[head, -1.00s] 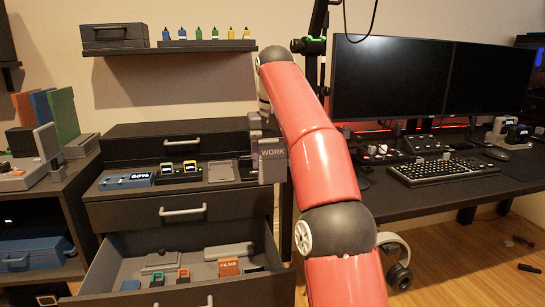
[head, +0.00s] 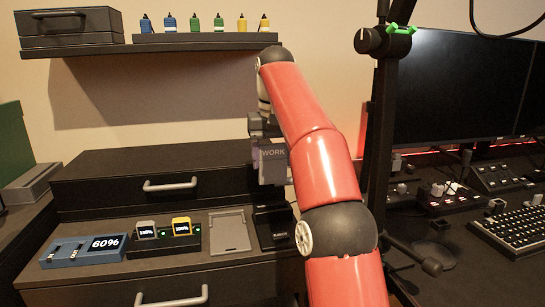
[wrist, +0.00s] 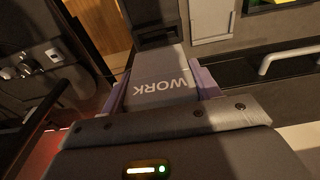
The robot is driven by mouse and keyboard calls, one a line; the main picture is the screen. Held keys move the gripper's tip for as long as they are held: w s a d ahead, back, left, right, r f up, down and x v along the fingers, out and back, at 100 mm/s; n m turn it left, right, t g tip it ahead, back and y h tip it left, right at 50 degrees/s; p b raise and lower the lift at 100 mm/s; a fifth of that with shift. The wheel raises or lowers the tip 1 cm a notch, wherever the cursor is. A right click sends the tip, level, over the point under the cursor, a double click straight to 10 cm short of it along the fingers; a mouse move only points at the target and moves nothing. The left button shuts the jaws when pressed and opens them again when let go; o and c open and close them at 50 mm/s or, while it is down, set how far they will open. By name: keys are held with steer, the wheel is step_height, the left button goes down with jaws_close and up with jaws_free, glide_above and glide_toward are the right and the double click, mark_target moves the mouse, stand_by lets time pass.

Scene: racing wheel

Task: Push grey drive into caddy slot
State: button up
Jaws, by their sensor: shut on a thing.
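My gripper (head: 268,140) is shut on the grey drive (head: 273,164), a block marked WORK. In the wrist view the drive (wrist: 165,78) sits between the two purple-grey finger pads, its label reading upside down. My gripper holds it in the air in front of the dark cabinet. Below the drive, on the cabinet's lower ledge, is a black caddy-like unit (head: 274,230), partly hidden by my arm. Its slot cannot be made out clearly.
A flat grey tray (head: 230,232) lies left of the black unit. A monitor stand (head: 378,120) and desk keyboard (head: 505,240) are on the right.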

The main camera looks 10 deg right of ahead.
mark_target(272, 182)
steer(key=shift+w, duration=0.25)
steer(key=shift+r, duration=0.1)
steer(key=shift+s, duration=0.15)
steer(key=shift+f, duration=0.2)
step_height(272, 182, down, 5)
steer(key=b, duration=0.4)
steer(key=shift+f+b, duration=0.1)
steer(key=shift+b, duration=0.2)
steer(key=shift+f, duration=0.1)
steer(key=shift+p, duration=0.75)
stand_by(1.2)
steer(key=shift+f+b, duration=1.4)
steer(key=shift+f, duration=0.65)
steer(key=o, duration=1.2)
steer(key=shift+c, duration=0.2)
